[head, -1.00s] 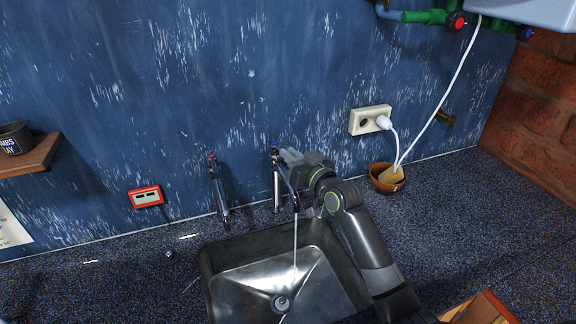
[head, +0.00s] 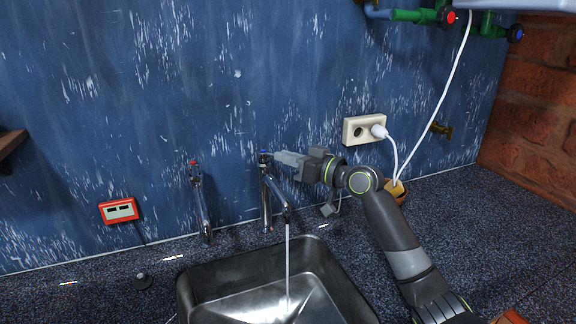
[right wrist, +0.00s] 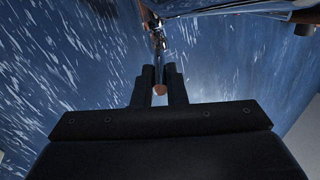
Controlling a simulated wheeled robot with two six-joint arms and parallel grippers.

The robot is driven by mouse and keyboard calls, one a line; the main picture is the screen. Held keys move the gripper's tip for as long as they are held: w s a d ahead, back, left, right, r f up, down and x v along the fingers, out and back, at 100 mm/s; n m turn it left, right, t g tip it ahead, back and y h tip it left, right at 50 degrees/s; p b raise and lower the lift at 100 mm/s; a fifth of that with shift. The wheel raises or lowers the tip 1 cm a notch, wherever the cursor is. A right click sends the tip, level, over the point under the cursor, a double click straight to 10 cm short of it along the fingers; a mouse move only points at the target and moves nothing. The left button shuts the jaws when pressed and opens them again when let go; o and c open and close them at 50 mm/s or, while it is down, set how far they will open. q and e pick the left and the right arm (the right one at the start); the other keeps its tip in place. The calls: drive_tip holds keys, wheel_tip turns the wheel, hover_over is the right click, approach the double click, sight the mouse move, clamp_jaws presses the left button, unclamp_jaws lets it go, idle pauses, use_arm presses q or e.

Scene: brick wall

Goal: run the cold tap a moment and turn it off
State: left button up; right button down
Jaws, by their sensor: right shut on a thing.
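The cold tap (head: 266,205) is the right-hand chrome tap behind the sink, with a blue mark on top. A thin stream of water (head: 287,255) runs from its spout into the steel sink (head: 215,282). My right gripper (head: 276,156) reaches in from the right and is shut on the cold tap's handle (head: 264,154) at the top. In the right wrist view the dark fingers (right wrist: 160,85) are close together, with tap parts beyond them; the grip itself is partly hidden. The other tap (head: 200,205), with a red mark, stands to the left. My left gripper is out of view.
A white socket (head: 358,130) with a plug and cable is on the wall right of the taps. A red box (head: 118,210) is on the wall at left. The speckled counter is mostly clear.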

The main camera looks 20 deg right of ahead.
idle(0.4)
drive_tip(key=c, duration=1.5)
unclamp_jaws()
drive_tip(key=shift+o, duration=0.2)
drive_tip(key=b+v, duration=0.3)
drive_tip(key=v, duration=1.4)
drive_tip(key=shift+d+b, duration=0.3)
drive_tip(key=shift+b, duration=0.1)
drive_tip(key=shift+r, duration=0.1)
